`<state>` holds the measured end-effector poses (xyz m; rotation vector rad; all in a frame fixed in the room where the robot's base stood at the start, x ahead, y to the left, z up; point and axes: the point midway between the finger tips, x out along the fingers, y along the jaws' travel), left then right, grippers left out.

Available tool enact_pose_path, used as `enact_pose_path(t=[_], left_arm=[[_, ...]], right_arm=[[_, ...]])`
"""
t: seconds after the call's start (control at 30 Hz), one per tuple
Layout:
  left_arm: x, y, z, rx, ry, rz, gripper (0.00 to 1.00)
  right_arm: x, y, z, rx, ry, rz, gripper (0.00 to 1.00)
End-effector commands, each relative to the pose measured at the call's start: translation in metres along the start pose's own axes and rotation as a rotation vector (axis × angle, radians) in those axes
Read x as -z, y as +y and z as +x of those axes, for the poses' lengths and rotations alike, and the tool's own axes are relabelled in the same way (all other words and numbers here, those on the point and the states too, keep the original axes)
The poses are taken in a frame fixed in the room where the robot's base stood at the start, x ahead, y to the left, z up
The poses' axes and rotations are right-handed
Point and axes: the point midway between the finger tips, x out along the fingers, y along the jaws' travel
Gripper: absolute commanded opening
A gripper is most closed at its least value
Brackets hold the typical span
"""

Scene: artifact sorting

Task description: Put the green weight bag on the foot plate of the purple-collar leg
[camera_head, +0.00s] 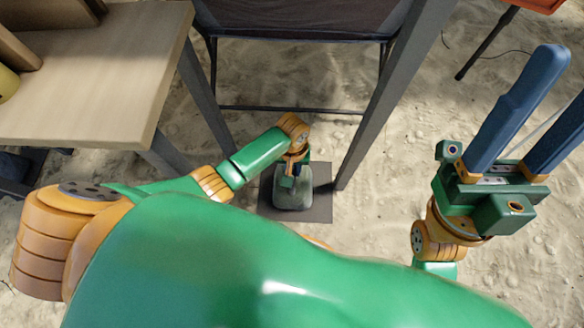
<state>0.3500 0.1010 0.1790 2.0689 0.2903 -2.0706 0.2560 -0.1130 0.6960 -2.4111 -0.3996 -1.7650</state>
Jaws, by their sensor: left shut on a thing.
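The green weight bag (294,200) looks grey-green and is at the dark square foot plate (322,206) in the middle of the view. My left gripper (291,178) is shut on the bag from above. Whether the bag rests on the plate or is just over it, I cannot tell. A grey leg (385,95) comes down to the right edge of this plate. I see no purple collar on it. My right gripper (562,95) is at the right, its long blue fingers apart and empty, far from the bag.
A wooden table (95,75) stands at the left, close to my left arm. A dark screen framed by grey legs and a low crossbar (290,109) is behind the plate. An orange object (540,5) is at the top right. Sandy ground lies open between the leg and my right gripper.

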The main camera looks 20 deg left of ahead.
Motion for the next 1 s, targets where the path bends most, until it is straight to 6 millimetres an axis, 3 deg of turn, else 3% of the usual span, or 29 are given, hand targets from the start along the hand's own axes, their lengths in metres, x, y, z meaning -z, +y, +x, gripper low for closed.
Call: enact_pose_path(t=[0.23,0.27,0.37,0.73,0.87,1.0], left_arm=[[0.001,0.001,0.001,-0.003,0.003,0.0,0.0],[0.0,0.0,0.003,0.0,0.0,0.0,0.25],[0.0,0.0,0.002,0.0,0.0,0.0,0.52],[0.0,-0.001,-0.002,0.001,0.0,0.0,0.52],[0.001,-0.002,-0.01,0.001,0.0,-0.001,0.52],[0.001,-0.004,-0.02,0.001,-0.001,0.0,0.52]], right_arm=[[0.0,0.0,0.0,0.0,0.002,0.0,0.5],[0.0,0.0,-0.001,0.0,0.003,0.0,0.5],[0.0,0.0,0.0,-0.001,0.002,0.0,0.5],[-0.003,0.001,0.002,-0.001,-0.022,-0.001,0.5],[-0.028,0.003,0.004,-0.007,-0.162,-0.006,0.5],[-0.067,0.007,-0.003,-0.017,-0.389,-0.012,0.5]])
